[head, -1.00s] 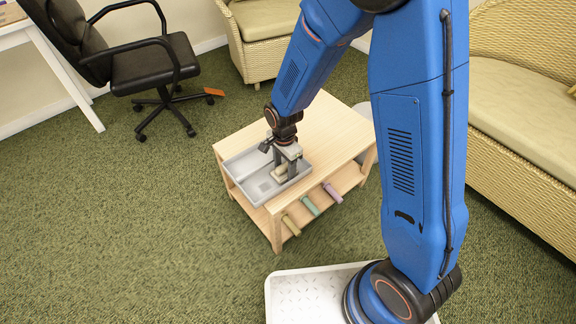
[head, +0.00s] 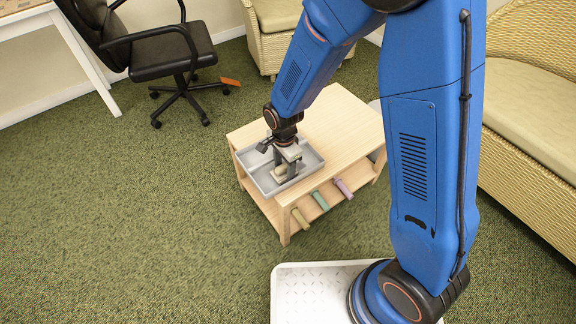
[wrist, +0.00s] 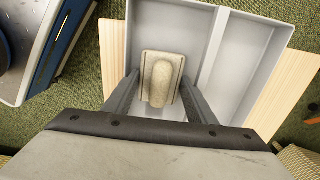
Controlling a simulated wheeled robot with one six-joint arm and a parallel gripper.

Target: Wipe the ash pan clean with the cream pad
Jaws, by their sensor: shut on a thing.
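The ash pan (head: 258,176) is a grey rectangular tray with raised walls on the light wood table. In the wrist view the pan (wrist: 243,62) shows a divider between a left and a right compartment. My gripper (head: 285,168) points down into the pan. In the wrist view my gripper (wrist: 160,92) is shut on the cream pad (wrist: 160,78), a block with a rounded raised handle. The pad is over the left compartment's floor; whether it touches the floor I cannot tell. The visible pan floor looks plain grey; the part under the pad is hidden.
The wood table (head: 345,120) has bare top to the right of the pan. Several coloured rolls, such as a green one (head: 320,201), lie on its lower shelf. A black office chair (head: 160,55) stands back left and a wicker sofa (head: 530,110) right. Green carpet is open at left.

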